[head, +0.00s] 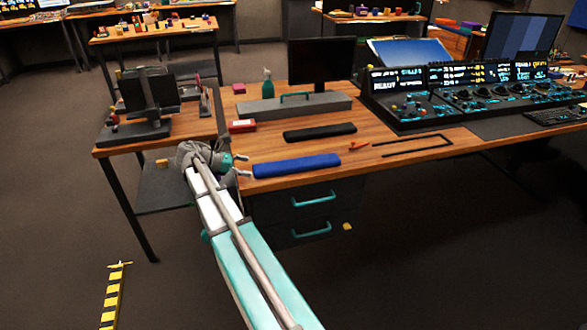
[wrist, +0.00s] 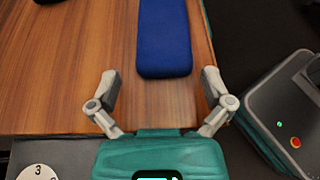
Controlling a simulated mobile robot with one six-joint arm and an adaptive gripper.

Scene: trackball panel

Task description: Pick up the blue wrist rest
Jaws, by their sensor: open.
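The blue wrist rest (head: 297,165) lies flat along the front edge of the wooden desk in the head view. It also shows in the wrist view (wrist: 164,38), its near end a little ahead of the space between my fingers, its far end cut off by the frame. My gripper (wrist: 161,80) is open and empty, its two grey fingers spread wider than the rest. In the head view my gripper (head: 241,165) is at the left end of the blue rest, partly hidden by my own arm. I see no contact with the rest.
A black wrist rest (head: 319,132) lies behind the blue one. Behind it stand a grey case (head: 292,107) and a monitor (head: 321,60). A red box (head: 242,126) is at left. The black bracket (head: 413,146) and control panel (head: 440,90) are at right. Teal-handled drawers (head: 310,215) sit below.

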